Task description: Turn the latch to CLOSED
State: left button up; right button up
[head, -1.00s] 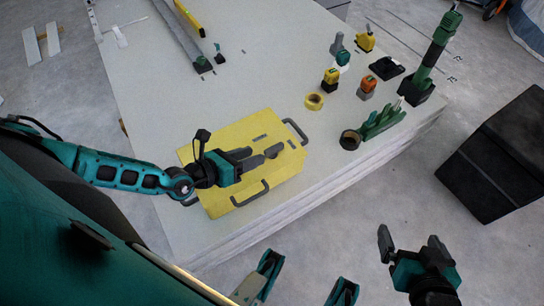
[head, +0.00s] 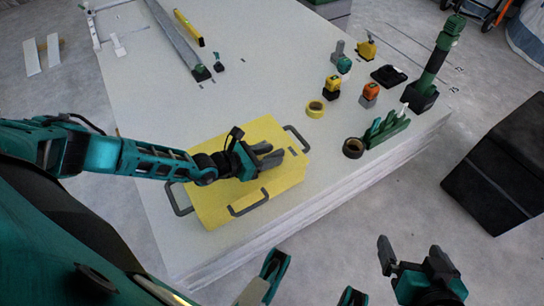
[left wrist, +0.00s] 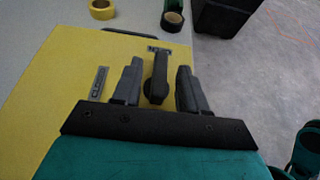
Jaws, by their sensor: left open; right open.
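The yellow panel (head: 215,205) lies flat near the front edge of the pale board stack, with dark handles at its edges. My left gripper (head: 283,155) is open low over the panel's right part. In the left wrist view, the dark latch lever (left wrist: 156,82) stands between the spread fingers of this gripper (left wrist: 159,68), with a gap on each side. The lever points away toward a small marked plate (left wrist: 159,50). Another marked plate (left wrist: 99,83) lies to its left; neither marking is readable. My right gripper (head: 414,262) is open and empty, off the stack at lower right.
Yellow tape (head: 315,109), dark tape (head: 353,148) and a green rack (head: 387,129) stand beyond the panel to the right. A green-and-black tool (head: 437,65) stands at the far corner. A black box (head: 505,165) is on the floor at right. The board's middle (head: 240,95) is clear.

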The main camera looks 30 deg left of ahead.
pick_arm(q)
jog(key=shift+w+d+f, duration=0.25)
jog(key=shift+w+d, duration=0.1)
jog(key=shift+w, duration=0.2)
grip_shut()
